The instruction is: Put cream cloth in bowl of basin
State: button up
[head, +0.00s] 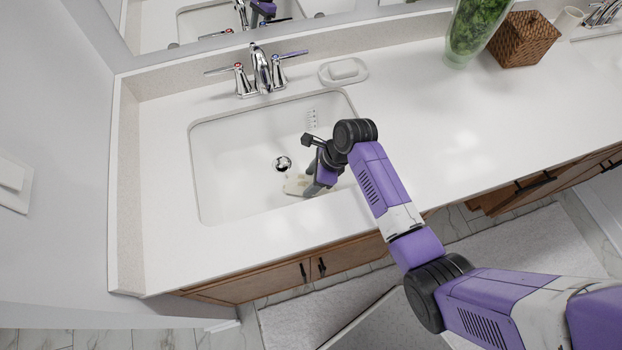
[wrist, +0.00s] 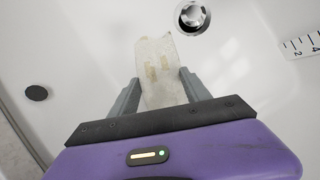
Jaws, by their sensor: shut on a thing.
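The cream cloth (wrist: 158,65) is between the fingers of my gripper (wrist: 160,88) in the wrist view, with its far end reaching toward the drain. In the head view the cloth (head: 297,184) shows as a pale patch beside my gripper (head: 308,188), inside the outline of the basin (head: 225,165). The gripper is shut on the cloth and points down into the basin bowl. The basin also fills most of the wrist view (wrist: 75,50). Whether the cloth touches the basin floor I cannot tell. Part of the cloth is hidden by the gripper.
The chrome drain (head: 282,163) lies near the basin's middle. A chrome faucet (head: 260,70) with two handles stands behind it. A soap dish (head: 343,71), a green glass vase (head: 473,30) and a woven basket (head: 522,38) are on the counter (head: 450,110). The counter's right front is clear.

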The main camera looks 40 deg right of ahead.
jog(key=shift+f, duration=0.2)
jog(key=o, duration=1.5)
jog(key=shift+c, duration=0.2)
jog(key=v, duration=1.2)
jog(key=shift+w+r, duration=0.1)
